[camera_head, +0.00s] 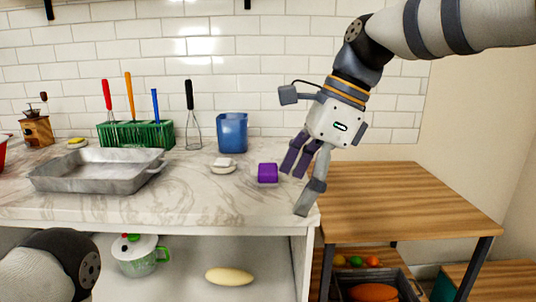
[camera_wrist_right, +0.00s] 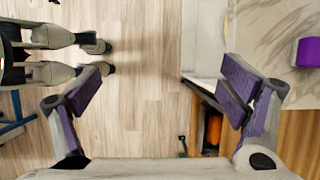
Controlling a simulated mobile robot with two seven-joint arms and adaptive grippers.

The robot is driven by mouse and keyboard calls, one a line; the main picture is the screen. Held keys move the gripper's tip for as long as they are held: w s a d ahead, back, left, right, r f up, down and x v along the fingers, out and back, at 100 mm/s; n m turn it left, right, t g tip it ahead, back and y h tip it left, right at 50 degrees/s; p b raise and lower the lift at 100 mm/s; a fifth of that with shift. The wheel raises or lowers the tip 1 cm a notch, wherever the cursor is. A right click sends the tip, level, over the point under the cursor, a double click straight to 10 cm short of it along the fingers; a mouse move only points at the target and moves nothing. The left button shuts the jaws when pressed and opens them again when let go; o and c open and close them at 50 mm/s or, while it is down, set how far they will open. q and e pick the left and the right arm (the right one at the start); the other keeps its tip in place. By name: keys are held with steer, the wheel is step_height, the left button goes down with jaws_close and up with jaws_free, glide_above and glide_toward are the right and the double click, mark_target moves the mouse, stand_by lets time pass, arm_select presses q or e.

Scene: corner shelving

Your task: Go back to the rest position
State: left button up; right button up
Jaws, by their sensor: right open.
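My right gripper (camera_head: 298,186) is open and empty above the right end of the marble counter (camera_head: 215,196), near its front edge.
A metal pan (camera_head: 97,181), a green rack (camera_head: 135,134) of utensils, a whisk (camera_head: 191,120) and a blue cup (camera_head: 232,132) stand on the counter. A wooden table (camera_head: 400,201) is at the right. A pot (camera_head: 140,257) sits on the lower shelf.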

step_height(320, 180, down, 18)
steer(key=d+r+n, duration=0.1)
steer(key=d+n, duration=0.1)
steer(key=n, duration=0.1)
steer(key=s+d+f+n+g+h, duration=0.1)
steer(key=s+d+f+n, duration=0.1)
steer(key=s+f, duration=0.5)
steer(key=s+d+f+n+h, duration=0.1)
steer(key=s+d+f+n, duration=0.15)
steer(key=f, duration=0.85)
steer(key=s+d+f+n, duration=0.35)
steer(key=s+f, duration=0.35)
steer(key=s, duration=0.4)
steer(key=s+d+n+h, duration=0.1)
steer(key=s+d+n, duration=0.2)
steer(key=s, duration=0.5)
steer(key=s+d+f+n+g+h, duration=0.1)
steer(key=s+d+n, duration=0.2)
steer(key=s, duration=0.6)
steer(key=shift+s+d+f+h, duration=0.25)
steer(key=shift+d+h, duration=0.05)
steer(key=shift+d, duration=0.6)
